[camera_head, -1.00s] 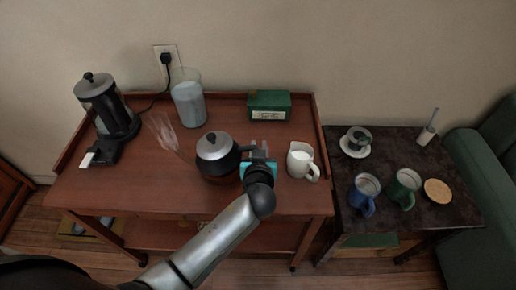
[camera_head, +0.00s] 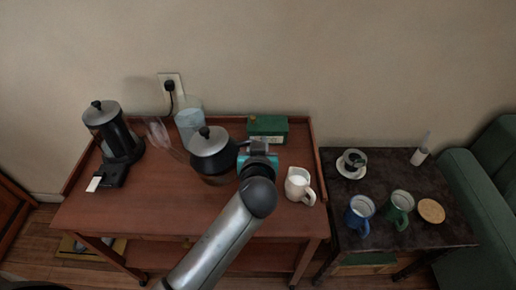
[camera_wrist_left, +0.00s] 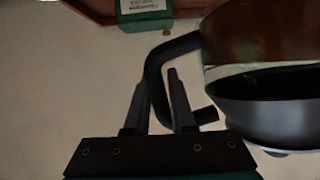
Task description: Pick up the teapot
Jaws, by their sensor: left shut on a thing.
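The teapot (camera_head: 212,153) has a silver lid with a black knob and a dark body with a brownish lower part. It is near the middle of the wooden cart, apparently raised above its top. My left gripper (camera_head: 257,149) is on its right side, shut on the black handle. In the left wrist view, the handle (camera_wrist_left: 157,72) passes between the fingers of my left gripper (camera_wrist_left: 162,90), and the teapot body (camera_wrist_left: 265,70) fills the right side. My right gripper is not in view.
On the wooden cart (camera_head: 120,216) stand a coffee maker (camera_head: 113,132), a glass pitcher (camera_head: 189,122), a whisk (camera_head: 163,135), a green box (camera_head: 268,129) and a milk jug (camera_head: 298,187). A dark side table (camera_head: 385,180) holds mugs (camera_head: 359,214). The cart's front left is clear.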

